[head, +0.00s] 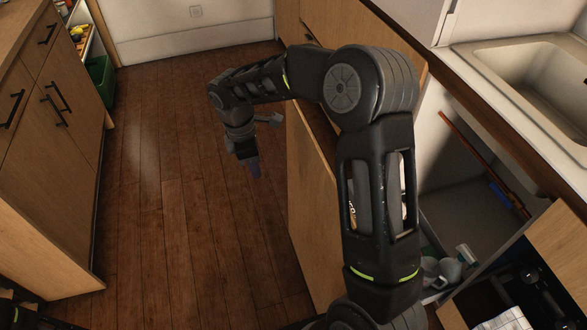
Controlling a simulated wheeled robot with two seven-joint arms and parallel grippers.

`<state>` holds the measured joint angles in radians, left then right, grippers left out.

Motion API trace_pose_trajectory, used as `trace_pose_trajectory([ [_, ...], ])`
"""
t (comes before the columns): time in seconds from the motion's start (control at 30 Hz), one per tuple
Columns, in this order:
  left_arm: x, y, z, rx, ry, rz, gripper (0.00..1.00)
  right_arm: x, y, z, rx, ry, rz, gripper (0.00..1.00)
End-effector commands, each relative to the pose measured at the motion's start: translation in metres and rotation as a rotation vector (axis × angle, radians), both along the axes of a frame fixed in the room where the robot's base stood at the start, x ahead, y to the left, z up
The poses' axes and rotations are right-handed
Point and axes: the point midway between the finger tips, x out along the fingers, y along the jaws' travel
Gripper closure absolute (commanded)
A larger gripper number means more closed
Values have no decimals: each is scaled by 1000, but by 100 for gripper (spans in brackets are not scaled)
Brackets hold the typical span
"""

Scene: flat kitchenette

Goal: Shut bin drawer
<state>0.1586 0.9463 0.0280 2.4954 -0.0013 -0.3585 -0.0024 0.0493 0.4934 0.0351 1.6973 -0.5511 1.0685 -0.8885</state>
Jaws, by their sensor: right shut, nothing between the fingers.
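The bin drawer stands pulled out from under the counter; its tall wooden front panel (308,205) juts into the floor space, left of the cabinets. My right arm reaches over it and hides much of the drawer's inside. My right gripper (254,168) is on the outer, left side of the panel, pointing down over the floor, shut and empty. A gap seems to show between it and the panel; contact cannot be made out. Dark parts show in the bottom left corner, but no left gripper can be made out.
Right of the drawer, an open space under the sink (520,75) holds a red stick (470,150) and grey bottles (443,270). Wooden cabinets (50,130) with black handles stand at left, with a green bin (100,80) behind. The wood floor (190,220) between is clear.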

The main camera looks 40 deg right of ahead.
Motion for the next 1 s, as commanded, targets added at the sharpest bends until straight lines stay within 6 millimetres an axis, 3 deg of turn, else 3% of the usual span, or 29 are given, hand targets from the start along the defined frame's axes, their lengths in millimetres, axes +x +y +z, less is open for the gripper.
trace_pose_trajectory([
  [0.1,0,0,-8,0,0,0,100,5,-32,41,-83,16,60,100],
  [0.2,0,0,-8,0,0,0,100,3,-43,58,-114,33,83,100],
  [0.3,0,0,-8,0,0,-1,100,3,-46,62,-121,38,88,100],
  [0.67,0,0,-8,0,0,0,100,2,-46,58,-119,40,86,100],
  [0.87,0,0,-10,0,0,0,100,0,-50,39,-119,42,86,100],
  [1.0,0,0,-12,0,0,-1,100,-2,-56,16,-118,42,84,100],
])
